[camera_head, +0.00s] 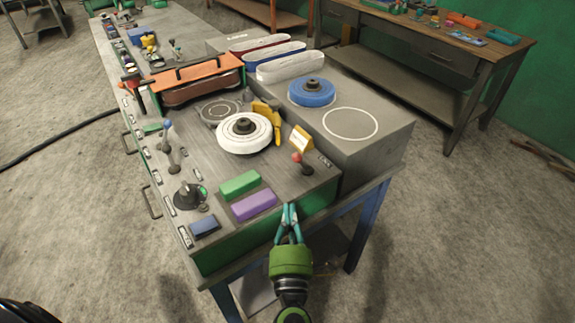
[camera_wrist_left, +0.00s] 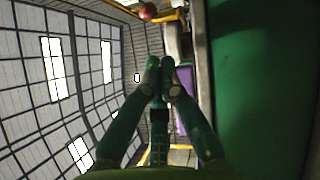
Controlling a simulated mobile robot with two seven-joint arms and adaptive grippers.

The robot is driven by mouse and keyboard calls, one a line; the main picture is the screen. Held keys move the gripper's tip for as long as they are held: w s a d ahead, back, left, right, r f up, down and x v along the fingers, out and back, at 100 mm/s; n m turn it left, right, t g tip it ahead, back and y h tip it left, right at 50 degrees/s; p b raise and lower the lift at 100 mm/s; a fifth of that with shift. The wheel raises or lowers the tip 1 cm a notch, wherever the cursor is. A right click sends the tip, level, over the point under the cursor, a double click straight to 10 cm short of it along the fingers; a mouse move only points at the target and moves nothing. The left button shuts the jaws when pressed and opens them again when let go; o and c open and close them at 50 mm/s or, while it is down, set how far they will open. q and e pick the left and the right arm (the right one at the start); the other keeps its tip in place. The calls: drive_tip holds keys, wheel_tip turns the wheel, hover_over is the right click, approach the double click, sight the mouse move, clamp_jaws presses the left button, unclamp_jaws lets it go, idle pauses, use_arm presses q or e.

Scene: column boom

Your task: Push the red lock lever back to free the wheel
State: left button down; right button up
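A small lever with a red ball knob (camera_head: 297,157) stands at the front right of the grey machine top, next to a small yellow sign. What looks like the same red knob (camera_wrist_left: 148,11) shows at the top edge of the left wrist view. A white wheel (camera_head: 243,145) with a dark hub lies behind the lever, with a yellow clamp-like part (camera_head: 272,124) at its right side. My left gripper (camera_head: 290,208) is in front of the machine's front edge, apart from the lever. Its green fingers (camera_wrist_left: 161,66) are together and hold nothing visible. My right gripper is out of view.
Green (camera_head: 239,184) and purple (camera_head: 254,205) blocks lie near the machine's front edge. A blue wheel (camera_head: 311,98) lies on the raised grey block at right. A blue-knobbed lever (camera_head: 168,126) and a dark knob (camera_head: 188,194) stand at left. A wooden workbench (camera_head: 440,43) stands behind.

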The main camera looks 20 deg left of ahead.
use_arm(q)
drive_tip(key=p, duration=0.3)
approach(302, 164)
drive_tip(key=shift+n, duration=0.3)
drive_tip(key=w+a, duration=0.1)
drive_tip(key=w+a+r, duration=0.1)
drive_tip(key=a, duration=0.1)
drive_tip(key=w+a+r, duration=0.1)
drive_tip(key=a, duration=0.1)
drive_tip(key=shift+w+r, duration=0.1)
drive_tip(key=shift+w, duration=0.1)
drive_tip(key=shift+w+a, duration=0.1)
drive_tip(key=shift+w, duration=0.35)
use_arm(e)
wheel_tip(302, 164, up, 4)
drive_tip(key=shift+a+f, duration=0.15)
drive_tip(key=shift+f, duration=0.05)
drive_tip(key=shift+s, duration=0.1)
